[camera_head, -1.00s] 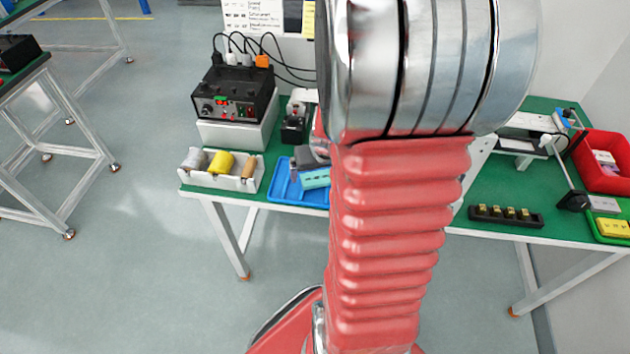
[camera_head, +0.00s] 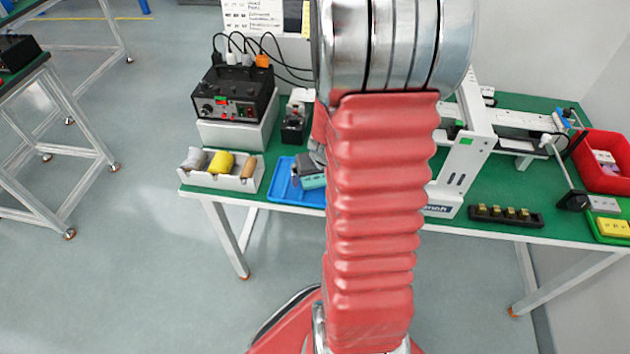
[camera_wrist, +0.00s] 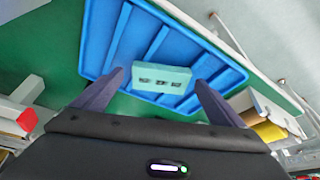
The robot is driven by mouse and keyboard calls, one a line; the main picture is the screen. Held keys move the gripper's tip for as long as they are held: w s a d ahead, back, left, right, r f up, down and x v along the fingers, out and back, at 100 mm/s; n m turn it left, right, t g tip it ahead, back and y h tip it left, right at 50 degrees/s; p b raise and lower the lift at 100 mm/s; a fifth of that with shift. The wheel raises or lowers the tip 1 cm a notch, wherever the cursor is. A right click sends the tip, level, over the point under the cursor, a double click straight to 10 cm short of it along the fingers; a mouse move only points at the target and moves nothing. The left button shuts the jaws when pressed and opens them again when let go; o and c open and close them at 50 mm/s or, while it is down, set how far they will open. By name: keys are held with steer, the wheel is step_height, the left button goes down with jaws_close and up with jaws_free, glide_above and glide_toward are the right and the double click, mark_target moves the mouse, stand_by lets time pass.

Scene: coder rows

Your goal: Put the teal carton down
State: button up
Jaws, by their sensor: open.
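The teal carton (camera_wrist: 161,77) lies in the blue tray (camera_wrist: 104,30) in the wrist view, with a row of dark marks on its near face. My gripper (camera_wrist: 160,85) is open, one dark finger on each side of the carton, with gaps between the fingers and the carton. In the head view, the carton (camera_head: 313,181) shows at the tray's (camera_head: 282,185) right part, just below my gripper (camera_head: 316,165). My red arm hides the right part of the tray there.
A white bin with grey, yellow and brown rolls (camera_head: 221,163) stands left of the tray. A black power unit (camera_head: 235,103) stands behind it. A white machine frame (camera_head: 462,160) and a black strip (camera_head: 505,215) are to the right. A red bin (camera_head: 605,160) is at far right.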

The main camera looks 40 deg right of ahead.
steer(key=shift+c, duration=0.7)
steer(key=c, duration=1.1)
steer(key=shift+o, duration=0.2)
steer(key=shift+r, duration=0.15)
step_height(320, 180, up, 10)
